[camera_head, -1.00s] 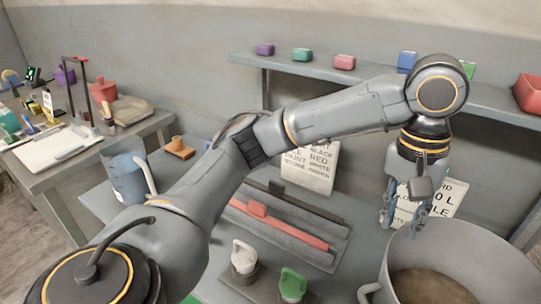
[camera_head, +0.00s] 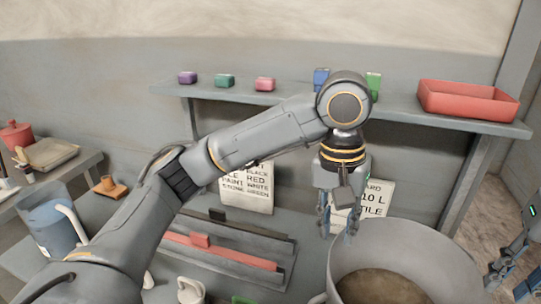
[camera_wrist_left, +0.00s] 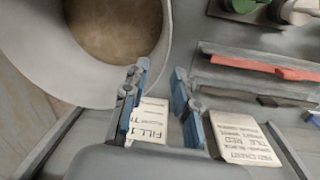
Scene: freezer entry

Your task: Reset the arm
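My left arm comes in from the left and reaches across the head view. Its gripper (camera_head: 338,224) points down beside the grey pot (camera_head: 338,258), near the pot's back left rim. In the left wrist view, the two blue fingers of the left gripper (camera_wrist_left: 158,108) are apart with nothing between them. My right gripper (camera_head: 510,284) is at the lower right edge of the head view. Its blue fingers look apart and empty, though the frame cuts part of it off.
A white card (camera_head: 374,205) stands behind the left gripper. A shelf (camera_head: 410,112) with small coloured blocks and a red tray (camera_head: 468,118) runs along the wall. A slotted rack (camera_head: 255,248) with a red bar lies left of the pot. A blue jug (camera_head: 52,232) stands at the left.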

